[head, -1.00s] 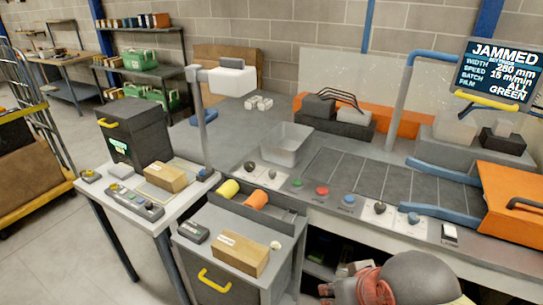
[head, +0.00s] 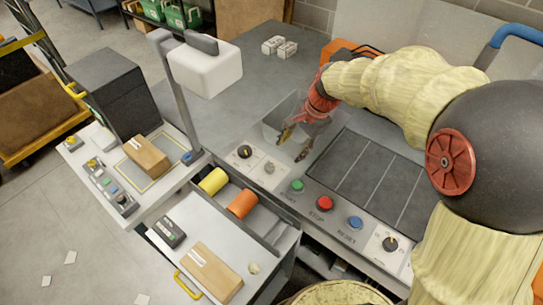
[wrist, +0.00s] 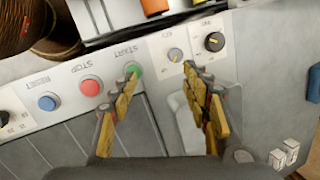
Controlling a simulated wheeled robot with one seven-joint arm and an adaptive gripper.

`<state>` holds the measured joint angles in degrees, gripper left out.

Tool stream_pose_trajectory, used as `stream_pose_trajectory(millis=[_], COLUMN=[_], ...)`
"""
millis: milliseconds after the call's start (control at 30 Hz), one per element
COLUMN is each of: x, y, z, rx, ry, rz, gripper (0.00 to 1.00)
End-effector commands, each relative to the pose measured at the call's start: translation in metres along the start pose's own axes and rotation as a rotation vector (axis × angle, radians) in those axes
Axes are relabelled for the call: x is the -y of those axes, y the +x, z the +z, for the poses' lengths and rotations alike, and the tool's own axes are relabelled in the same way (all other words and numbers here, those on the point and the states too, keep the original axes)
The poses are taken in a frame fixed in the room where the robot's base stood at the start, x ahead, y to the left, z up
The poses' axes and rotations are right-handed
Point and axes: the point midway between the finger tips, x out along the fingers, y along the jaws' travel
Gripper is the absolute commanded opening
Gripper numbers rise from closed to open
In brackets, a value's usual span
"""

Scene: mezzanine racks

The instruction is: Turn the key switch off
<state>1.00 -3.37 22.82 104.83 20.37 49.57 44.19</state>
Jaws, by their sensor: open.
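A small grey round switch (head: 269,168) sits on a pale plate at the front of the machine table, left of the green START button. It looks like the key switch, but its label is too small to read. In the wrist view the grey switch (wrist: 174,54) lies just beyond and between my fingertips. A black rotary knob (head: 244,152) is beside it, and shows in the wrist view (wrist: 214,41) past the right finger. My gripper (head: 294,143) is open and empty, a little behind the switch, above the panel area; its fingers (wrist: 160,74) touch nothing that I can see.
The green START (head: 296,186), red STOP (head: 324,203) and blue RESET (head: 355,222) buttons run to the right, then another black knob (head: 390,244). A white-headed post (head: 205,70) stands at left.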

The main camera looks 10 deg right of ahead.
Motion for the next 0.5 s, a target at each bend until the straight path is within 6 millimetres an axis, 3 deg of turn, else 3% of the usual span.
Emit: stream_pose_trajectory(millis=[100,300,500], x=[0.024,0.043,0.046], y=[0.037,0.094,0.122], z=[-0.016,-0.032,-0.037], rx=[0.068,0.136,0.16], ry=[0.204,0.467,0.579], rz=[0.035,0.078,0.099], gripper=[0.48,0.48,0.48])
